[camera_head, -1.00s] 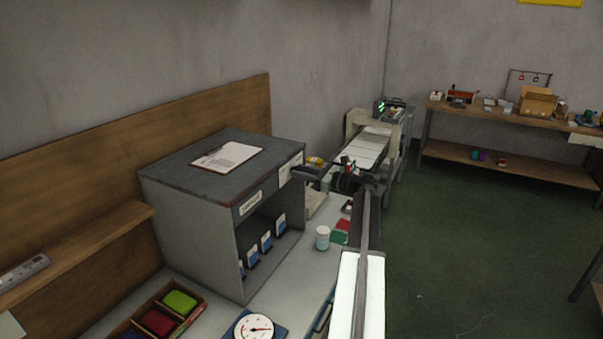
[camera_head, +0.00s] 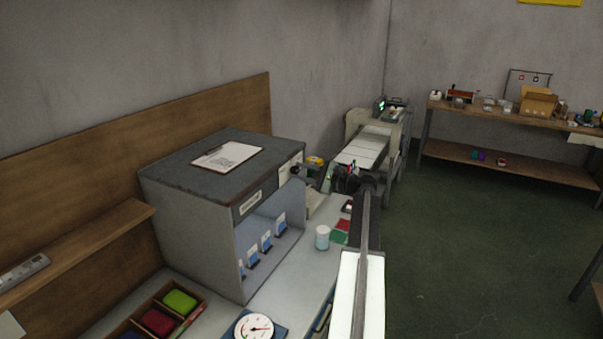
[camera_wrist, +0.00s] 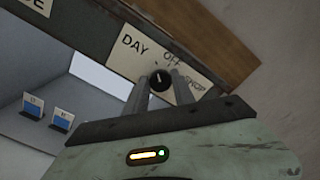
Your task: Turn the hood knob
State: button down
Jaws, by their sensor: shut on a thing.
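The hood (camera_head: 190,220) is a grey box on the bench at left, with an open front and a lit interior. In the wrist view, its small round black knob (camera_wrist: 161,79) sits on a cream label plate (camera_wrist: 128,47) marked DAY, OFF and SHOP. The knob's white pointer line points up in the picture, towards the gap between DAY and OFF. My gripper (camera_wrist: 163,84) is shut on the knob, one finger on each side. In the head view, the gripper is small and dark at the hood's right front corner, and its contact with the knob is unclear there.
Several small blue-and-white items stand inside the hood (camera_wrist: 61,120). A clipboard (camera_head: 228,155) lies on its top. A white jar (camera_head: 322,237), a dial gauge (camera_head: 254,327) and a box of coloured cloths (camera_head: 160,322) are on the bench. Green floor (camera_head: 470,260) is open at right.

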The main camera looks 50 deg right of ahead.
jog(key=shift+n, duration=0.4)
jog(key=c, duration=1.1)
grip_release()
jog(key=v, duration=0.7)
jog(key=shift+s+d, duration=0.1)
jog(key=shift+s, duration=0.3)
